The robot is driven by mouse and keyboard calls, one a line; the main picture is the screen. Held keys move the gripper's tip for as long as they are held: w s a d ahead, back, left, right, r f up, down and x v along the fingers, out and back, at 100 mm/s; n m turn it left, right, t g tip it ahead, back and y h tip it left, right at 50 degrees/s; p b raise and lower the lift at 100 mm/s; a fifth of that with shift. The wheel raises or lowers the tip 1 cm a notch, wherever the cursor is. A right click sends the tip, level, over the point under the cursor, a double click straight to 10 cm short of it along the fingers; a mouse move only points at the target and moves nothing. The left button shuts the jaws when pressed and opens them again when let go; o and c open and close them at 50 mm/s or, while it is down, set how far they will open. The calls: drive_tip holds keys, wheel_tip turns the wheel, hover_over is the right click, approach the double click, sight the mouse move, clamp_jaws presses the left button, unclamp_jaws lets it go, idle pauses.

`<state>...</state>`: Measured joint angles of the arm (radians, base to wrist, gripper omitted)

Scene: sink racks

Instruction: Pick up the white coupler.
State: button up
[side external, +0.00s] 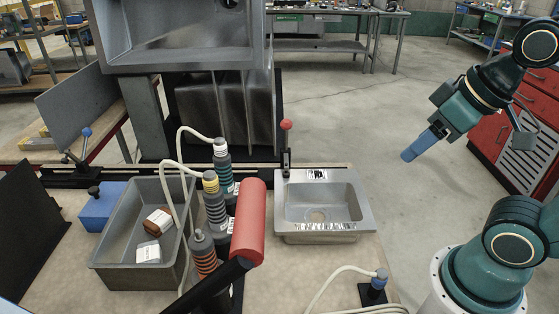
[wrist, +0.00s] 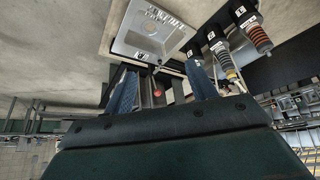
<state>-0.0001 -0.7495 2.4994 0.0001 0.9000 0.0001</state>
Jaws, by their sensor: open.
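The white coupler (side external: 221,160) is a dark cylinder with a white top ring, standing upright at the back of a row of couplers in the side view. A pale hose runs from its top. My gripper (side external: 410,154) is raised at the right, well away from the couplers, with nothing in its jaws. In the wrist view my gripper (wrist: 162,78) shows two blue fingers spread apart. The white coupler (wrist: 191,52) seems to be the one partly hidden by the right finger there.
A yellow-ringed coupler (side external: 214,205) and an orange-banded coupler (side external: 204,255) stand in front. A grey bin (side external: 108,262) is left, a small steel sink (side external: 355,205) right. A red-knobbed lever (side external: 287,145) rises behind the sink.

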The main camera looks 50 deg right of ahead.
drive_tip(key=w+a+r, duration=0.1)
drive_tip(key=w+r, duration=0.3)
drive_tip(key=w, duration=0.4)
drive_tip(key=g, duration=0.1)
hover_over(219, 140)
drive_tip(key=s, duration=0.5)
wheel_tip(219, 140, down, 3)
drive_tip(key=shift+s+f, duration=0.1)
drive_tip(key=shift+s, duration=0.1)
drive_tip(key=shift+f, duration=0.1)
drive_tip(key=shift+x, duration=4.2)
drive_tip(key=shift+x, duration=2.6)
drive_tip(key=shift+w, duration=0.1)
